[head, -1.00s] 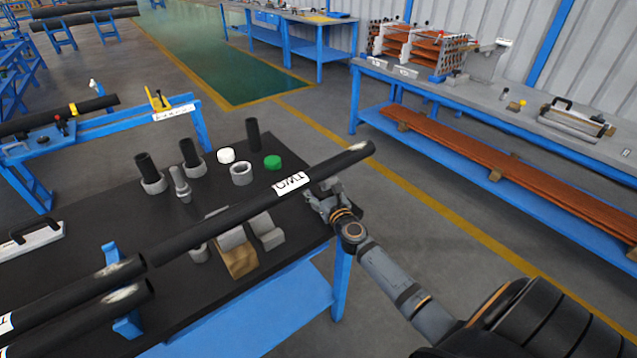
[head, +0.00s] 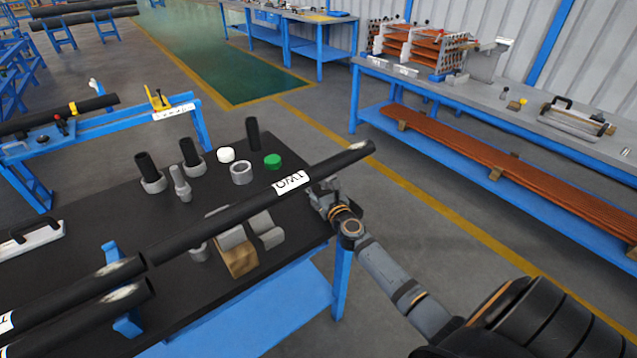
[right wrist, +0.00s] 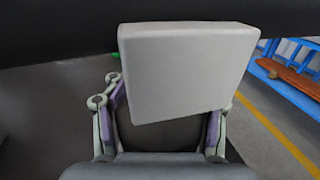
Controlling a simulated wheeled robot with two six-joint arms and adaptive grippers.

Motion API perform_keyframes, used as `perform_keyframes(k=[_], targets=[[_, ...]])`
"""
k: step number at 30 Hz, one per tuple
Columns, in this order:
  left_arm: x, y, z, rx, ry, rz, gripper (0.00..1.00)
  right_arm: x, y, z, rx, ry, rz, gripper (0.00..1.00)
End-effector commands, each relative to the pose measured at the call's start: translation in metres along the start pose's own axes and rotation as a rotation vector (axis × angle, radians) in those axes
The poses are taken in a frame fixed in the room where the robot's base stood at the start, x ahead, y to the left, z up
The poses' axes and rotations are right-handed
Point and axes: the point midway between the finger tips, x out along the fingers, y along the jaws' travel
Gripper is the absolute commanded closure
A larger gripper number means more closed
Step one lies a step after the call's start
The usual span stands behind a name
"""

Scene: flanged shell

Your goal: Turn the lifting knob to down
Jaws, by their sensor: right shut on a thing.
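My right gripper (head: 322,192) is just under the labelled right part of a long black pipe (head: 235,215). In the right wrist view a pale grey block-shaped part (right wrist: 187,68) sits between the gripper's two fingers (right wrist: 160,115), and the gripper is shut on it. The block hides much of the fingertips, and the dark pipe crosses the top of that view. I cannot tell whether this block is the lifting knob; no marking of up or down is readable. My left gripper is not in view.
Below the pipe is a black-topped table (head: 90,225) with grey and brown blocks (head: 238,262), a grey ring (head: 241,172), a green cap (head: 272,161) and upright black cylinders. A blue workbench (head: 450,98) stands at right. Open floor lies between them.

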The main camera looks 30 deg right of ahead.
Motion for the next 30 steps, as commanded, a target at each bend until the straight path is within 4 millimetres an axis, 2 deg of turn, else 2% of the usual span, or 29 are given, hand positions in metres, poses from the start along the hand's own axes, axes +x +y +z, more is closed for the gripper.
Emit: perform_keyframes(k=[20,26,30], targets=[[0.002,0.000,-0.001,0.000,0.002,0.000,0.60,-0.001,0.000,-0.003,-0.001,0.002,0.015,0.81],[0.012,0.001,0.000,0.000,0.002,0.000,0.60,-0.001,0.002,-0.005,-0.002,0.001,0.092,0.82],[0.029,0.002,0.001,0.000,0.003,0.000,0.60,-0.001,0.006,-0.008,-0.005,0.000,0.192,0.83]])
